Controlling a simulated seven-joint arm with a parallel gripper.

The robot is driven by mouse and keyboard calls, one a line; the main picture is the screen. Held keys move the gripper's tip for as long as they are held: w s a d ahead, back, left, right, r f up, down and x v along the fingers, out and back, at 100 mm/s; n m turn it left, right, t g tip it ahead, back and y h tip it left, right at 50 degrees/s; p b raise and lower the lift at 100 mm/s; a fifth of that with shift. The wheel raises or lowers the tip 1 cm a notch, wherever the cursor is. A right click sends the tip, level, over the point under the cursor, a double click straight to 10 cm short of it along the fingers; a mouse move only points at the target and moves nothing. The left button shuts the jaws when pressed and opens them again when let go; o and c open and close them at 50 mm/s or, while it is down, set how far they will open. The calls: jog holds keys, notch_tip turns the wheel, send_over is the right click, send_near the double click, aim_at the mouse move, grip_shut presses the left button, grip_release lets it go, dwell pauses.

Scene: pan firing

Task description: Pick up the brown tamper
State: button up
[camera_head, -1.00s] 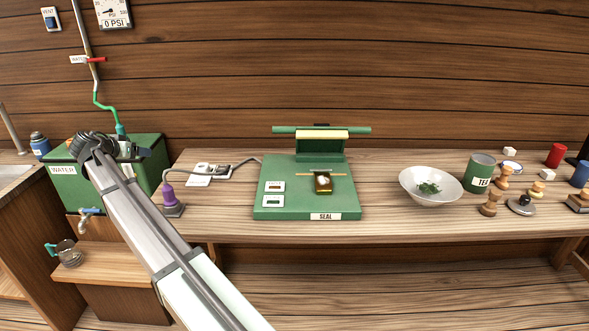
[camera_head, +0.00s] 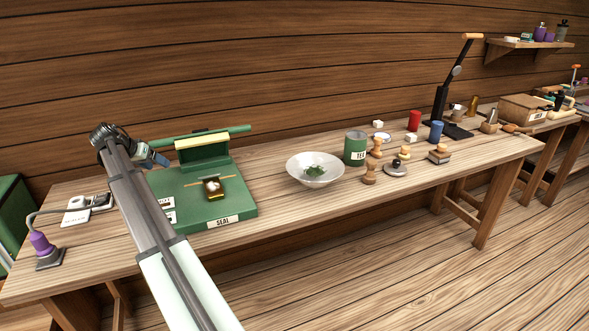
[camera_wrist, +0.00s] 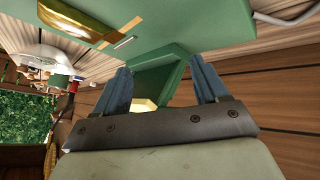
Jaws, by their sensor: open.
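Several small tamper-like pieces stand on the right half of the long bench in the head view. Two are brown and wooden: one at the front (camera_head: 369,174) and one behind it (camera_head: 376,148), beside the tea tin. Which one is the brown tamper I cannot tell for certain. My gripper (camera_head: 150,156) is at the left, over the back of the green sealer, well away from them. In the wrist view, its two blue fingers (camera_wrist: 158,66) are spread with nothing between them, and the green sealer lies beyond.
The green sealer (camera_head: 232,212) carries a small gold packet (camera_head: 213,189). A white bowl of leaves (camera_head: 298,168), a green tea tin (camera_head: 355,148), a grey disc with a dark knob (camera_head: 395,170), red (camera_head: 415,120) and blue (camera_head: 436,131) cylinders and a black lever press (camera_head: 440,105) stand rightward.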

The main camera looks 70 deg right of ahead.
jog(key=s+d+m+g+y, duration=0.1)
jog(key=s+d+y, duration=0.1)
jog(key=s+d, duration=1.4)
jog(key=m+t+y, duration=0.2)
send_near(372, 162)
jog(key=x, duration=0.5)
jog(key=shift+w+d, duration=0.2)
jog(key=shift+d, duration=0.25)
jog(key=shift+a+x, duration=0.1)
jog(key=shift+x, duration=1.25)
jog(key=shift+a+x, duration=0.15)
jog(key=shift+x, duration=1.25)
jog(key=shift+s, duration=0.15)
jog(key=shift+c, duration=0.5)
grip_shut()
